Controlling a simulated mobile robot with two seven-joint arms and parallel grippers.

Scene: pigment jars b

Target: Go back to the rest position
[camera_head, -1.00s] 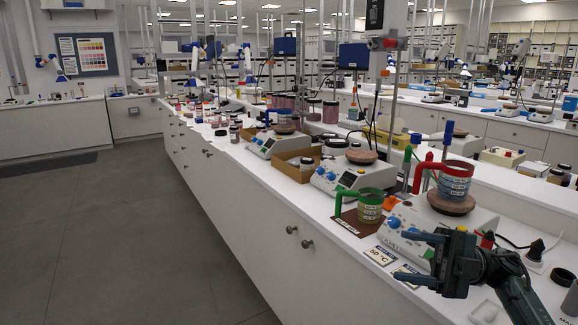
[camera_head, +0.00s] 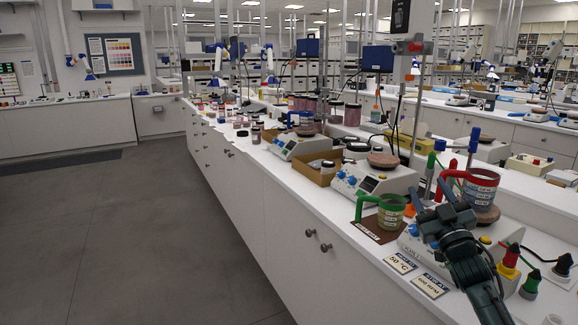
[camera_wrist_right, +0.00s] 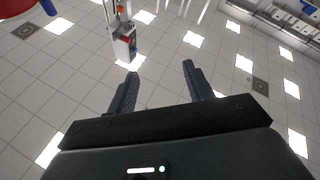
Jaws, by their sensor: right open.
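My right gripper (camera_head: 437,203) is at the lower right of the head view, over the near edge of the bench and in front of a stirrer hotplate. Its fingers point up and it holds nothing. My left gripper is not in view.
A green-handled cup (camera_head: 391,211) stands on a brown mat (camera_head: 375,232), left of my gripper. A red-handled cup (camera_head: 481,188) sits behind it on a hotplate. Label cards (camera_head: 430,285) lie near the bench edge. The floor (camera_head: 150,235) at left is clear.

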